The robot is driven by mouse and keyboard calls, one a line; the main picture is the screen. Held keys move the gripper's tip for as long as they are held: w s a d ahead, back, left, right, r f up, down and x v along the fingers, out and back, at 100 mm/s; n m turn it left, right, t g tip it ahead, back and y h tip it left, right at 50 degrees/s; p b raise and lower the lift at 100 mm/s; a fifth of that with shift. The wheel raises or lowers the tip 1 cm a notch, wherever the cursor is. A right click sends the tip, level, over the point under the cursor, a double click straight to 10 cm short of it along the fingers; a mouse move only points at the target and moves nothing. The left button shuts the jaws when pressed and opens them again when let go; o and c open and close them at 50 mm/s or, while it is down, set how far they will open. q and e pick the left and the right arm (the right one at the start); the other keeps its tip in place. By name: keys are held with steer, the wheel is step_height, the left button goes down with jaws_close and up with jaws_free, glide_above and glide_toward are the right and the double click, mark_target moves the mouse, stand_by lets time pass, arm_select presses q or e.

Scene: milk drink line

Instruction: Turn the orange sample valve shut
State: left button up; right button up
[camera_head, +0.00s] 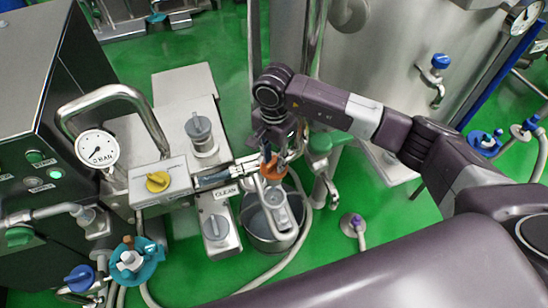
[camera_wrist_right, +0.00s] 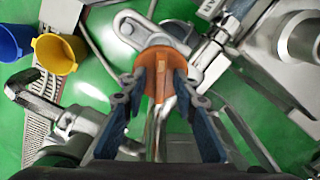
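The orange sample valve (camera_head: 273,168) shows in the head view above a metal bucket, on a pipe fitting at the middle. In the right wrist view the orange valve handle (camera_wrist_right: 158,62) is near the top centre, with its raised bar between the fingers. My right gripper (camera_head: 268,150) points down at the handle from above. Its two blue fingers (camera_wrist_right: 160,78) converge on both sides of the bar and appear to pinch it. The fingertips partly hide the handle. My left gripper is not in view.
A grey bucket (camera_head: 258,235) stands below the valve. A yellow knob (camera_head: 158,181) and a gauge (camera_head: 97,149) are to the left. A steel tank (camera_head: 400,60) stands behind my right arm. In the wrist view, yellow (camera_wrist_right: 55,53) and blue (camera_wrist_right: 14,42) cups are at left.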

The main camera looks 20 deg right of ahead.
jaws_close()
steer(key=shift+w+f+m+b, duration=0.1)
steer(key=shift+m+b, duration=1.2)
steer(key=shift+m, duration=0.2)
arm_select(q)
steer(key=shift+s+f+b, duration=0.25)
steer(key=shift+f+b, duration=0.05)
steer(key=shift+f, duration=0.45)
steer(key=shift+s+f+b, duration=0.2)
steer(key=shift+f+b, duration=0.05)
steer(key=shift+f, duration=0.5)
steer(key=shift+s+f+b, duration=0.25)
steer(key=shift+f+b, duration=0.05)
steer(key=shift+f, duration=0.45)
arm_select(e)
steer(key=shift+m, duration=1.4)
steer(key=shift+r, duration=0.2)
jaws_free()
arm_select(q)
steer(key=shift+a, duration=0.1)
